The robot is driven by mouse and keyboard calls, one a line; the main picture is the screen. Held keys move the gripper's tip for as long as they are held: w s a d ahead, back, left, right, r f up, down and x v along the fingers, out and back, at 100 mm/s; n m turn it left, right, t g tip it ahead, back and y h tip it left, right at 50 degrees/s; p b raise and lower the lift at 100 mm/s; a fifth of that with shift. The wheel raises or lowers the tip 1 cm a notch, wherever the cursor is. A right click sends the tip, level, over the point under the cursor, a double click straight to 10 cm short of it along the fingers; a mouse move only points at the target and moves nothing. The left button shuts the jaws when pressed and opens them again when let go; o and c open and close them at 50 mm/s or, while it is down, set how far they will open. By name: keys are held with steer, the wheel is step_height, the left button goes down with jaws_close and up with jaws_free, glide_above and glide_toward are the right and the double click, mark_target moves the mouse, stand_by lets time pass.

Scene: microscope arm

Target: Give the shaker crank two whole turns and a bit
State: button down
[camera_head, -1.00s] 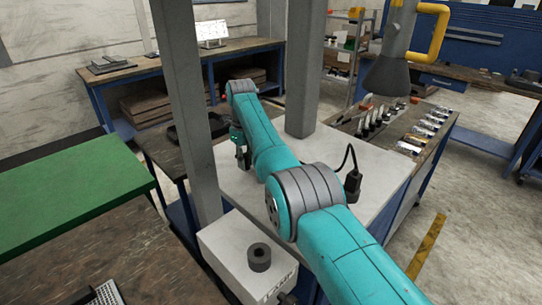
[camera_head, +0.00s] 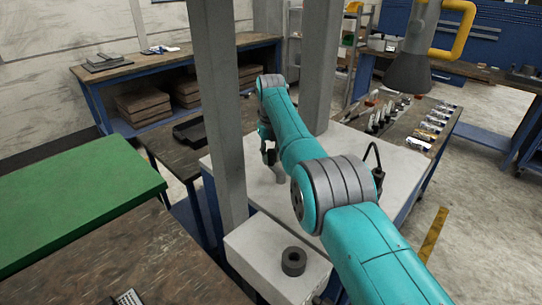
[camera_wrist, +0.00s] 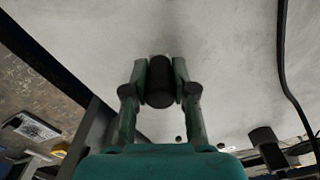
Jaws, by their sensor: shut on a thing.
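My gripper (camera_wrist: 160,82) is shut on a dark upright cylinder (camera_wrist: 159,92), which looks like the handle of the shaker crank. One finger presses on each side of it. Behind it in the wrist view is a pale flat surface. The rest of the crank does not show clearly. In the head view my gripper (camera_head: 268,152) is small and low over the white bench top (camera_head: 225,172), beyond the grey post, and my arm reaches across to it. A pale stub shows just below the fingers.
A white box (camera_head: 262,250) with a dark ring (camera_head: 293,261) on top stands nearer. Grey posts (camera_head: 218,110) rise close to my arm. A black cable (camera_wrist: 290,90) runs at the right in the wrist view. A green-topped table (camera_head: 75,205) is at the left.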

steer(key=c, duration=0.9)
jaws_free()
steer(key=shift+r, duration=0.1)
steer(key=shift+r, duration=3.65)
